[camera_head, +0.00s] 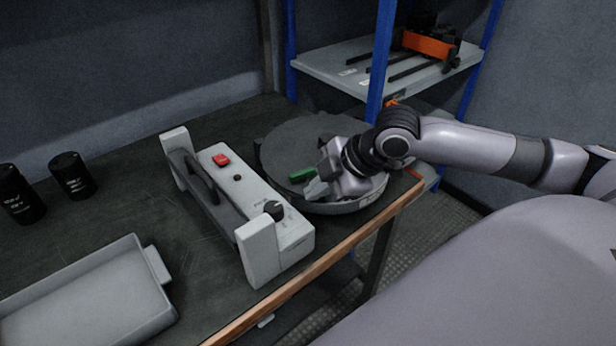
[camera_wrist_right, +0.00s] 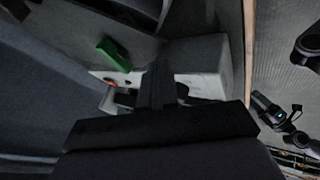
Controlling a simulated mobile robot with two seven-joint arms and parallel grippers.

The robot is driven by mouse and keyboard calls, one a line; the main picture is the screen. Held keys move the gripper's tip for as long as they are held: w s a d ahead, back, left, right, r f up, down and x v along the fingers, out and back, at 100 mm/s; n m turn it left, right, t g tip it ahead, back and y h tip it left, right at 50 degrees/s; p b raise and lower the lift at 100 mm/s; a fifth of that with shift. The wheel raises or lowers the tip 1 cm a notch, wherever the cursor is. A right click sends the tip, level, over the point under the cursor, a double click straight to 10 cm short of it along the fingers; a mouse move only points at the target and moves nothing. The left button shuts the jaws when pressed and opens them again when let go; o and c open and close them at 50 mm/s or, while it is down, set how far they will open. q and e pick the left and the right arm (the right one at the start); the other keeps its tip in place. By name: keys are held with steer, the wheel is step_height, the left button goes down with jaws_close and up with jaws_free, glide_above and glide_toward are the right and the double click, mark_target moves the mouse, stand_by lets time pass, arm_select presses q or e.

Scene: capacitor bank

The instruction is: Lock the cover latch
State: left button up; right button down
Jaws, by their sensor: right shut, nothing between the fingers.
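A round dark grey cover (camera_head: 290,148) sits on a round drum on the workbench. A small green latch handle (camera_head: 301,175) lies at the cover's near-left part; it also shows in the right wrist view (camera_wrist_right: 113,54). My right gripper (camera_head: 316,187) is over the near side of the cover, close beside the green handle. Its fingers are shut and empty; in the right wrist view they (camera_wrist_right: 158,85) lie to the right of the handle. I cannot tell whether they touch it. My gripper and wrist hide part of the cover and drum rim. My left gripper is not in view.
A white control box (camera_head: 262,200) with a red switch, a black knob and a handle stands left of the drum. A grey tray (camera_head: 150,290) and two black capacitors (camera_head: 72,176) are farther left. A blue-post shelf (camera_head: 376,75) stands behind. The wooden bench edge (camera_head: 330,262) runs in front.

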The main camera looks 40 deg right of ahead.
mark_target(302, 175)
steer(key=shift+w+d+r, duration=0.1)
steer(key=shift+w+d, duration=0.05)
steer(key=shift+w, duration=0.8)
steer(key=shift+w+d, duration=0.1)
steer(key=shift+w, duration=0.85)
